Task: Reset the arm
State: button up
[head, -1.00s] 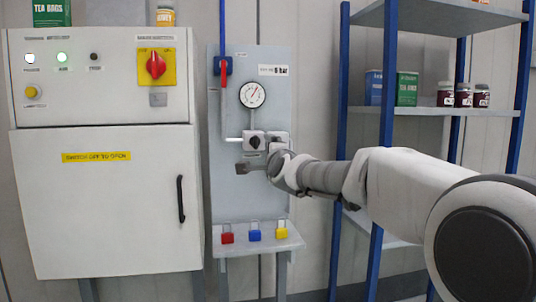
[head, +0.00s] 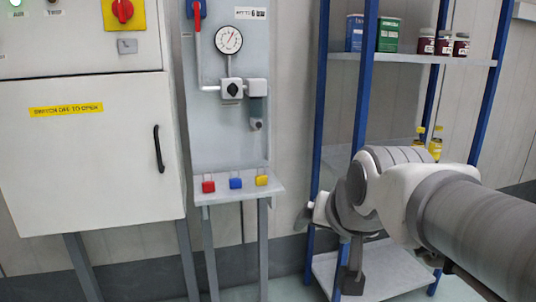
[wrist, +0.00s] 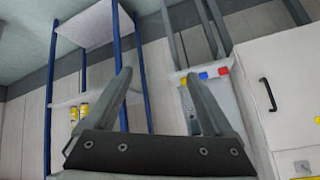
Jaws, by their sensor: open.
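My gripper (wrist: 160,92) is open and empty in the wrist view, its two grey fingers spread apart with nothing between them. In the head view my arm is folded at the right, in front of the blue-and-grey shelf rack (head: 365,90), with the wrist bent downward. The fingertips are hard to make out there. The gripper is apart from the valve panel (head: 205,130), which carries a gauge (head: 228,40), a black knob (head: 232,89) and a red lever (head: 196,8).
A white cabinet (head: 90,180) with a black handle stands at the left. Red (head: 208,187), blue (head: 236,183) and yellow (head: 261,180) padlocks sit on the panel's small ledge.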

jog(key=s+d+f+n+g, duration=0.1)
jog(key=s+d+f, duration=0.15)
jog(key=s, duration=0.35)
jog(key=s+d+f+n+g, duration=0.1)
jog(key=s+d+f+g, duration=0.1)
jog(key=s+f, duration=0.25)
notch_tip(320, 180, up, 28)
jog(key=s+p, duration=0.2)
jog(key=p, duration=2.6)
jog(key=shift+d+n+h, duration=0.15)
jog(key=shift+n+h, duration=0.15)
jog(key=shift+h, duration=0.1)
